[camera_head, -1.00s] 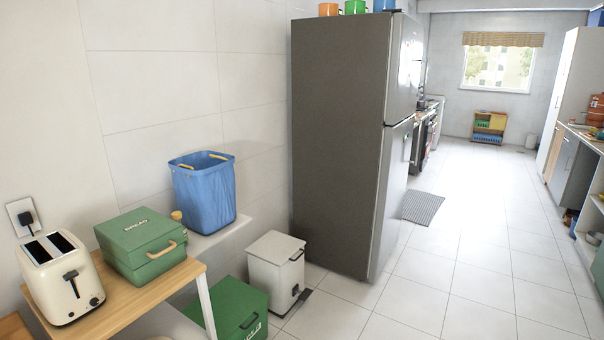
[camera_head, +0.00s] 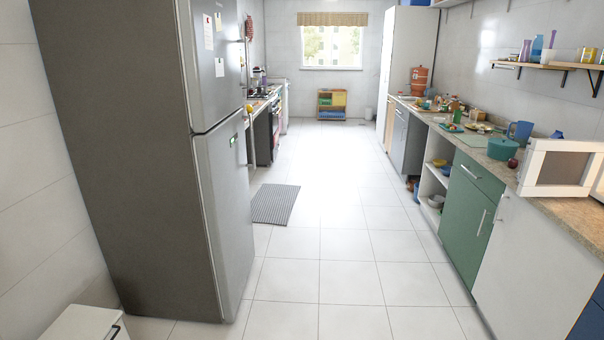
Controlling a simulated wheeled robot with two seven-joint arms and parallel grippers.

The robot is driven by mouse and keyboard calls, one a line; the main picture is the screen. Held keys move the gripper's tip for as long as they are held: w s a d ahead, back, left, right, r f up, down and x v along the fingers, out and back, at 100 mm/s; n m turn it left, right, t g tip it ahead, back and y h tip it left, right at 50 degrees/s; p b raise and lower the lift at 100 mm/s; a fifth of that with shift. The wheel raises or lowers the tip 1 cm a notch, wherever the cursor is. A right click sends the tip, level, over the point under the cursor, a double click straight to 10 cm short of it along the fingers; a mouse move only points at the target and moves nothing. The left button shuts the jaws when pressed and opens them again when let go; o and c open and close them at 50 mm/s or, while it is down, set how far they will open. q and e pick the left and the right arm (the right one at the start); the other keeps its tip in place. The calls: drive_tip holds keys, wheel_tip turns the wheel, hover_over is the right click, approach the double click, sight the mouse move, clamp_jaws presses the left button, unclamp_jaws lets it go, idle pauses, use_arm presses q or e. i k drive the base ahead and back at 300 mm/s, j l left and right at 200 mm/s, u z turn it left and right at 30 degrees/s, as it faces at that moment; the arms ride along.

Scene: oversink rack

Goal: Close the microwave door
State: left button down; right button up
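A white microwave with a dark window (camera_head: 562,168) is at the right edge of the view, on the right-hand counter. Only part of it shows, and the rest is cut off by the picture edge. The framed panel that shows looks like its door, but I cannot tell how far it stands open. Neither of my grippers is in view.
A tall grey fridge (camera_head: 150,150) stands at the left, with a white bin (camera_head: 85,325) in front. The tiled floor (camera_head: 340,250) between fridge and counter is clear, with a grey mat (camera_head: 275,204). A green cabinet (camera_head: 470,220) and wall shelf (camera_head: 545,66) are at the right.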

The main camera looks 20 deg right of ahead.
sight(556, 167)
drive_tip(key=i+l+z, duration=0.35)
drive_tip(key=i, duration=0.2)
drive_tip(key=i+z, duration=0.35)
drive_tip(key=i, duration=0.15)
drive_tip(key=i+j+z, duration=0.1)
drive_tip(key=i+z, duration=0.3)
drive_tip(key=i, duration=0.15)
drive_tip(key=i+j+z, duration=0.2)
drive_tip(key=i+z, duration=0.15)
drive_tip(key=i, duration=0.2)
drive_tip(key=i+j+z, duration=0.35)
drive_tip(key=i+j, duration=0.05)
drive_tip(key=i, duration=0.1)
